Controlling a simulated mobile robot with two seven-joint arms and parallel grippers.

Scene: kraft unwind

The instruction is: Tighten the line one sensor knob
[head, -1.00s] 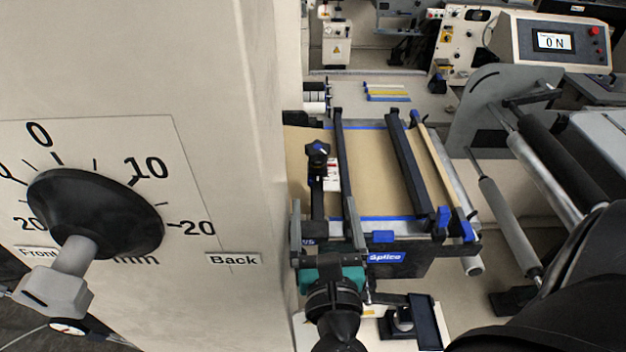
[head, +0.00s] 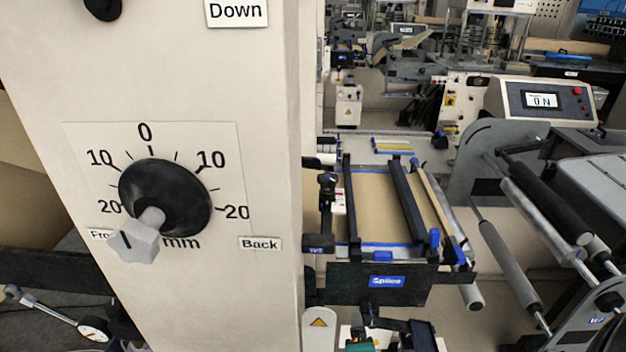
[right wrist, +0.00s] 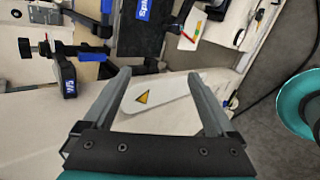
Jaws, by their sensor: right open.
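A small black knob (head: 328,181) stands on a sensor bracket at the left edge of the splice table (head: 352,283) in the head view; I cannot tell whether it is the line one sensor knob. A black knob (right wrist: 25,47) also shows at the left edge of the right wrist view, beside a black block with a blue label (right wrist: 68,80). My right gripper (right wrist: 160,76) is open and empty, with its two grey fingers apart over a white plate with a yellow warning triangle (right wrist: 150,103). The knob lies left of the fingers, apart from them. My left gripper is not in view.
A tall beige column with a large black dial knob (head: 165,200) fills the left of the head view. Rollers (head: 510,265) and a display reading 0 N (head: 541,100) stand at the right. A blue Splice label (head: 387,282) marks the table front.

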